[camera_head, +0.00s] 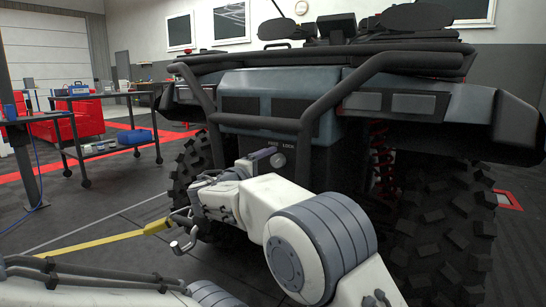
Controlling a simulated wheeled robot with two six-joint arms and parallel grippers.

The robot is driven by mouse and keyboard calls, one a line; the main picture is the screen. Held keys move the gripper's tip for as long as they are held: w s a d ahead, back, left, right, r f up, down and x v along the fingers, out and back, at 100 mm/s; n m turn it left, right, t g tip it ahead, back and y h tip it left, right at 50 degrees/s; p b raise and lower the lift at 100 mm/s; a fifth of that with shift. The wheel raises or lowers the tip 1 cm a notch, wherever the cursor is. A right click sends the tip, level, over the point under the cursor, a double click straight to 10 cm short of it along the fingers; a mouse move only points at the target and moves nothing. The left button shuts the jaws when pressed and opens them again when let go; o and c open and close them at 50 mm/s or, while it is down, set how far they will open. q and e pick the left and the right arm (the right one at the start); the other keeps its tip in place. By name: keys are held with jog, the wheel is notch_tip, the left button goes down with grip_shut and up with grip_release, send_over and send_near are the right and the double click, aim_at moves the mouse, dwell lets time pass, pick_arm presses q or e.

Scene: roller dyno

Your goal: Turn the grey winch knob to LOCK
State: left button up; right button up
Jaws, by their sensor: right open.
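A grey round piece (277,159) sits just below the small FREE and LOCK lettering on the dark front panel (292,143) of the vehicle. It looks like the winch knob, but my wrist crowds it and I cannot read which way it points. My right arm comes in from the lower right. My right gripper (189,213) is open, low and left of the lettering, in front of the bumper. Its fingers are small and partly hidden, and I see nothing held in them. My left arm shows at the lower left; its gripper is out of view.
The vehicle's black tube bumper (345,92) frames the panel. Knobbly tyres (445,225) stand at both sides. A yellow strap (105,240) runs left from a metal hook (183,243). Work tables (110,95) and red cabinets (85,118) stand back left. The floor left is mostly open.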

jog(key=p+v, duration=0.2)
jog(key=v, duration=0.6)
jog(key=shift+p, duration=0.3)
jog(key=shift+r, duration=0.15)
